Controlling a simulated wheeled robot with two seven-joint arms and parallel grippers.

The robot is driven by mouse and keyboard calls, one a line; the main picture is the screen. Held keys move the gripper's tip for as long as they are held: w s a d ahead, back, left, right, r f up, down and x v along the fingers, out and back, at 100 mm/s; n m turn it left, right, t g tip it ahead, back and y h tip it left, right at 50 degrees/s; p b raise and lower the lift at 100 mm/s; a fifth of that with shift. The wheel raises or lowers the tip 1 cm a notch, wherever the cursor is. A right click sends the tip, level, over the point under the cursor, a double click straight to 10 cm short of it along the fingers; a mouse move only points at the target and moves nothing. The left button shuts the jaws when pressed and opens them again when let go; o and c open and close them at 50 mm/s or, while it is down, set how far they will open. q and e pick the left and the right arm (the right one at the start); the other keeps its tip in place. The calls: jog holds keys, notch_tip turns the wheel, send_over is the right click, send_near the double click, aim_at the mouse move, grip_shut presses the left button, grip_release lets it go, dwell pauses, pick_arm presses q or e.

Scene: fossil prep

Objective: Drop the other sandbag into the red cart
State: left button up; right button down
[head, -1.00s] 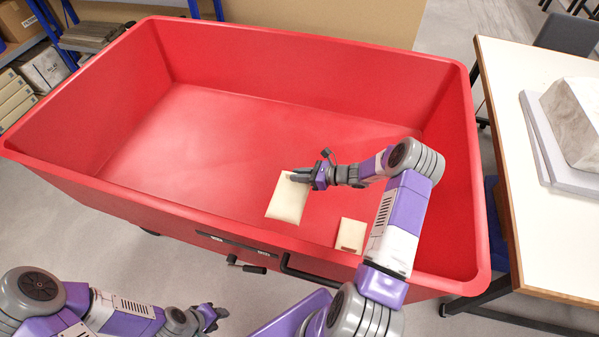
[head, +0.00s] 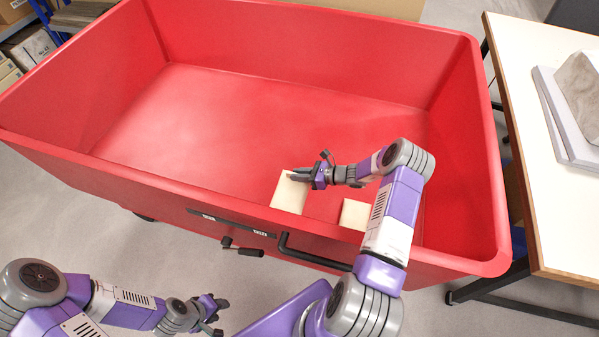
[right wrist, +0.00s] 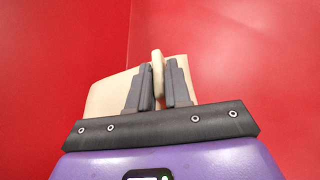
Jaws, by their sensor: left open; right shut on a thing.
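The red cart (head: 240,105) is a large open tub that fills the middle of the head view. My right gripper (head: 298,175) is inside the cart's outline, shut on a cream sandbag (head: 288,196). The right wrist view shows this sandbag (right wrist: 158,68) pinched between the two grey fingers, with red cart walls behind. A second cream sandbag (head: 354,214) lies in the cart near its front wall, partly hidden by my right arm and the rim. My left gripper (head: 218,307) is open and empty, outside the cart at the lower left.
A white-topped table (head: 540,170) with a grey rock block (head: 582,90) on a slab stands to the right of the cart. The cart's front has a black handle (head: 310,257). Shelving with boxes (head: 30,48) is at the upper left. Much of the cart floor is clear.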

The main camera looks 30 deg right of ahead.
notch_tip(320, 180, down, 8)
jog(key=b, duration=0.5)
jog(key=shift+w+f, duration=0.1)
jog(key=shift+f, duration=0.05)
jog(key=c, duration=1)
grip_release()
jog(key=shift+s+f, duration=0.2)
jog(key=shift+f, duration=0.05)
jog(key=p, duration=0.2)
send_near(299, 187)
jog(key=w+d+f, duration=0.1)
jog(key=d+f, duration=0.2)
jog(key=f, duration=0.2)
jog(key=shift+w+r, duration=0.1)
